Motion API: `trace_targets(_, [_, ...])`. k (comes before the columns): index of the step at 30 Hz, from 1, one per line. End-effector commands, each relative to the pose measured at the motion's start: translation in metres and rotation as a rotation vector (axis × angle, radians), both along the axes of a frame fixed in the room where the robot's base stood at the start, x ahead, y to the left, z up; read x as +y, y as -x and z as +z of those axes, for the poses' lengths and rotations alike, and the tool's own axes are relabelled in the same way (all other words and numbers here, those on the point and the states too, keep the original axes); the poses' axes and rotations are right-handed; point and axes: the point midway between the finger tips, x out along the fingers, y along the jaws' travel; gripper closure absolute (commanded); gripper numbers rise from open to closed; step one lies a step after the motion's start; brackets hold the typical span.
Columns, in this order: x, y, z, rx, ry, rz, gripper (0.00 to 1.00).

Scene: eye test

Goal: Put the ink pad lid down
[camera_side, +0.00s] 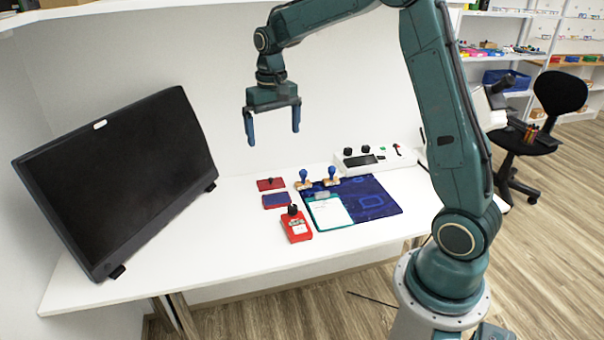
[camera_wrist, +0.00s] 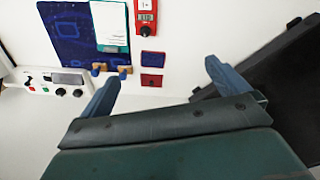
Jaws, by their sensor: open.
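The ink pad lid (camera_side: 263,186), a flat red piece with a small dark knob, lies on the white table behind the ink pad. The open ink pad (camera_side: 276,201) is red-rimmed with a blue face, with a small gap between them. In the wrist view the lid (camera_wrist: 151,80) shows as a red rectangle between my fingers, below the ink pad (camera_wrist: 153,58). My gripper (camera_side: 273,136) is open and empty, well above the table over the lid's area. It also shows in the wrist view (camera_wrist: 160,76), touching nothing.
Two stamps with blue handles (camera_side: 332,173) stand by a dark blue mat (camera_side: 375,195) bearing a teal-edged sheet (camera_side: 330,212). A red device (camera_side: 297,228) with a black knob is in front. A white control box (camera_side: 372,160) stands behind; a large black monitor (camera_side: 120,175) is left.

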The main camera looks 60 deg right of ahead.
Motion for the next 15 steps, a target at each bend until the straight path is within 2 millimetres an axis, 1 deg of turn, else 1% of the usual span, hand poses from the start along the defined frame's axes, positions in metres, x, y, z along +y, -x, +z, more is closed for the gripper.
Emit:
trace_targets(1, [0.010, 0.013, 0.007, -0.004, 0.001, 0.019, 0.00])
trace_targets(6, [0.036, 0.054, 0.024, -0.023, 0.006, 0.078, 0.00])
trace_targets(15, [0.071, 0.112, 0.057, -0.118, 0.032, 0.183, 0.00])
